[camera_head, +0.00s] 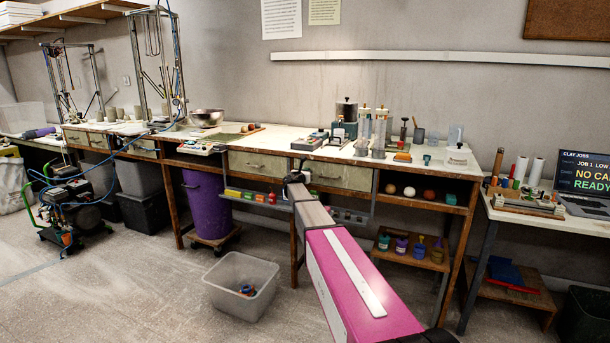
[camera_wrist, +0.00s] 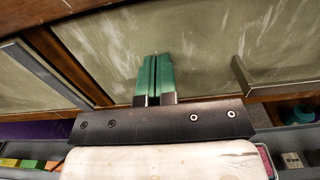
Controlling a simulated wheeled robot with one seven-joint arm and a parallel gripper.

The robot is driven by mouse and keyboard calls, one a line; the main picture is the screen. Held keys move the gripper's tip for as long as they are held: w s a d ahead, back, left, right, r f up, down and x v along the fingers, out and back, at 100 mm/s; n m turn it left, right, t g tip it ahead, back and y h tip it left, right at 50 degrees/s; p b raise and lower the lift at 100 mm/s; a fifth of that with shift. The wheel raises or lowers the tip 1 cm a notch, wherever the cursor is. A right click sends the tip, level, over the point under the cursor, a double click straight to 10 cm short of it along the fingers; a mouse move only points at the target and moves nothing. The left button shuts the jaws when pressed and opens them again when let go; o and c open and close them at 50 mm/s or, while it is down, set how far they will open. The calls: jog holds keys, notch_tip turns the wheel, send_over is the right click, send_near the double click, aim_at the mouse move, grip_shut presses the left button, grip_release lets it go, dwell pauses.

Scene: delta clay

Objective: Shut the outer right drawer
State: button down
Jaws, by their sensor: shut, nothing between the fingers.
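The right drawer (camera_head: 345,178) of the long workbench has a worn greenish front with a metal handle, and it shows at the left-hand side of that bay in the head view. My gripper (camera_head: 299,166) is at its left end, partly hidden by my own arm. In the wrist view my green fingers (camera_wrist: 155,78) are together and empty, pointing at the greenish drawer front (camera_wrist: 205,45). The handle (camera_wrist: 268,88) is to their right. I cannot tell whether the fingertips touch the front, or how far the drawer stands out.
Another drawer (camera_head: 258,164) is to the left, past a wooden post. Grey trays (camera_head: 252,201) with small items hang below the drawers. A purple bin (camera_head: 204,205) stands under the bench. A clear tub (camera_head: 240,286) is on the floor; open floor lies at left.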

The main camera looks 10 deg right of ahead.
jog(key=shift+w+d+r, duration=0.1)
jog(key=shift+w+d, duration=0.2)
jog(key=shift+w, duration=0.1)
jog(key=v, duration=1.5)
jog(key=s+d+f+m+g+y, duration=0.2)
jog(key=s+f+m+g, duration=0.3)
jog(key=s+f+m, duration=0.55)
jog(key=s+d+f+m+g+y, duration=0.1)
jog(key=s+f+m+g, duration=0.45)
jog(key=s, duration=0.85)
jog(key=s+a+f+m+g+y, duration=0.1)
jog(key=s+a+f+m+y, duration=0.1)
jog(key=s+m, duration=0.2)
jog(key=s+a+f+m+g+y, duration=0.1)
jog(key=s+a+f+m+y, duration=0.2)
jog(key=s, duration=0.6)
jog(key=s+a+f+m+g+y, duration=0.2)
jog(key=s+a+m, duration=0.1)
jog(key=s+m, duration=0.2)
jog(key=shift+s+f+m+y, duration=0.3)
jog(key=shift+s+f+m, duration=0.1)
jog(key=shift+s, duration=0.85)
